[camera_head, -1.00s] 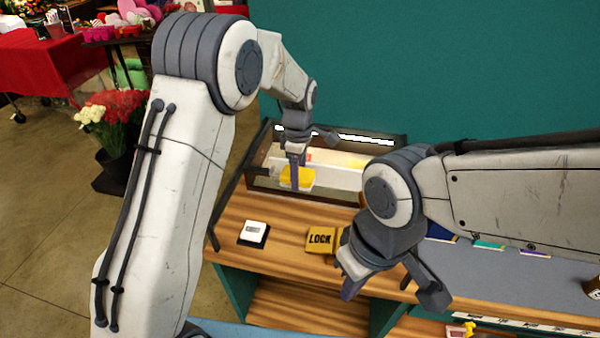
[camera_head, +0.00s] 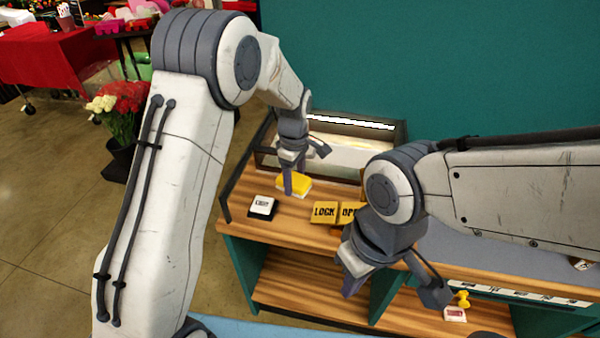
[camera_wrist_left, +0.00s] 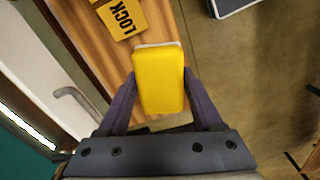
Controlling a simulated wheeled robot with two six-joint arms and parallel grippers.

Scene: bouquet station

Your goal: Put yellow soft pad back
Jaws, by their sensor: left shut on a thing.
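The yellow soft pad (camera_wrist_left: 160,82) is a bright yellow block with a pale layer at its far end in the left wrist view. My left gripper (camera_wrist_left: 158,90) is shut on it, one finger on each side. In the head view the yellow pad (camera_head: 294,183) shows at the tip of my left gripper (camera_head: 296,178), in front of the glass-fronted case (camera_head: 342,157). Whether it touches the counter is unclear. My right gripper (camera_head: 397,284) hangs in front of the counter with its fingers apart and nothing visible between them.
A yellow LOCK block (camera_head: 325,211) and a partly hidden block beside it sit on the wooden counter (camera_head: 285,228). A small black-and-white device (camera_head: 262,207) lies to their left. A yellow item (camera_head: 463,299) stands on the lower shelf at right. Flowers (camera_head: 122,105) stand on the floor at left.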

